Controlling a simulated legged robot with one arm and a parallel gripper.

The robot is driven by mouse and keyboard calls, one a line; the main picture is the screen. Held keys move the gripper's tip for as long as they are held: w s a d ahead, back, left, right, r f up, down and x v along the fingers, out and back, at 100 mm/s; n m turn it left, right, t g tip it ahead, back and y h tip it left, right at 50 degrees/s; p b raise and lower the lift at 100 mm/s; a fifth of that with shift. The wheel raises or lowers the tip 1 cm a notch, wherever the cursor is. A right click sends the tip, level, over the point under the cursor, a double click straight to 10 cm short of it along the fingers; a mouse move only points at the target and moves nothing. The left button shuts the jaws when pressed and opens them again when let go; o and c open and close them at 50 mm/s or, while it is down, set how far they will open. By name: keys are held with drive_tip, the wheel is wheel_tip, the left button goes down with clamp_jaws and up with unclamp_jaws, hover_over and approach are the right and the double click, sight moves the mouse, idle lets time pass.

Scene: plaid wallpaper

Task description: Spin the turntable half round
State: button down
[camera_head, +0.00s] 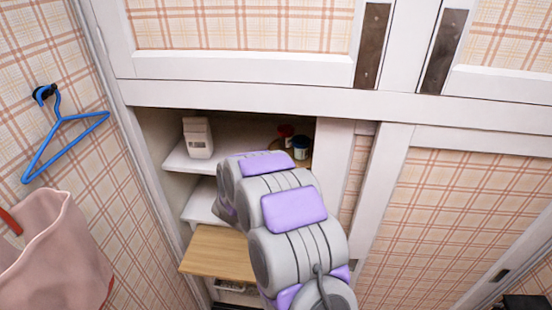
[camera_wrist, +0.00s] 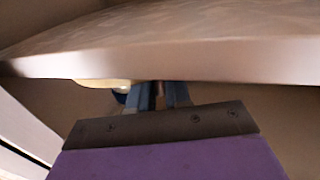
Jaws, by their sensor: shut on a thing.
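The turntable (camera_head: 273,144) is a brownish round board on the upper cupboard shelf, mostly hidden by my arm and the jars. A red-lidded jar (camera_head: 286,132) and a dark-blue-lidded jar (camera_head: 301,146) stand on it. In the head view my gripper is hidden behind my arm. In the wrist view my gripper (camera_wrist: 158,95) has its blue-grey fingers close together at a shelf edge. A thin brownish piece shows between them, seemingly part of the turntable. A pale strip (camera_wrist: 103,83), likely the turntable's rim, lies just left of the fingers. My gripper is shut on this piece.
A white carton (camera_head: 198,137) stands at the upper shelf's left. Below are a white shelf (camera_head: 200,203) and a wooden board (camera_head: 214,251) jutting out. A sliding door (camera_head: 336,160) bounds the opening's right. A blue hanger (camera_head: 60,120) and pink bag (camera_head: 62,255) hang left.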

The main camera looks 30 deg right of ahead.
drive_tip(key=shift+s, duration=0.3)
drive_tip(key=c, duration=1.3)
unclamp_jaws()
drive_tip(key=shift+s+a+r, duration=0.1)
drive_tip(key=shift+a, duration=0.2)
drive_tip(key=p+v, duration=0.2)
drive_tip(key=v, duration=1.5)
drive_tip(key=shift+s+a, duration=0.1)
drive_tip(key=shift+a, duration=0.1)
